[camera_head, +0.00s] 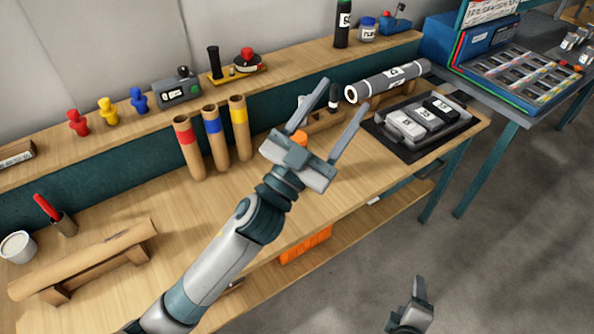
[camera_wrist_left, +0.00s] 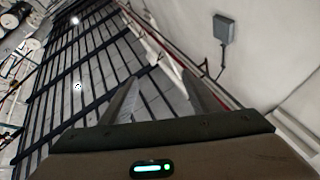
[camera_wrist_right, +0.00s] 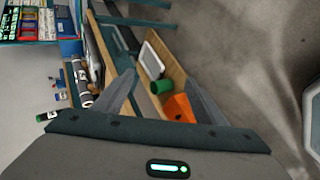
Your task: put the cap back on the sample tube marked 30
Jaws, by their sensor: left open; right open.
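A grey tube (camera_head: 388,82) with white labels lies on the back of the bench, its pale left end facing me; the label is too small to read surely. It also shows in the right wrist view (camera_wrist_right: 82,80). A small black-topped piece (camera_head: 333,95) stands in a wooden block beside it; I cannot tell whether it is a cap. My left gripper (camera_head: 347,93) is open and empty, raised in front of the tube's left end. My right gripper (camera_head: 419,290) is open and empty, low beyond the bench's front edge. The left wrist view shows no tube.
A black tray (camera_head: 378,130) with labelled blocks sits at the bench's right. Three brown cylinders (camera_head: 214,137) with coloured bands stand left of my left gripper. A brown roll (camera_head: 85,258) lies on a stand at the left. The bench's front middle looks clear.

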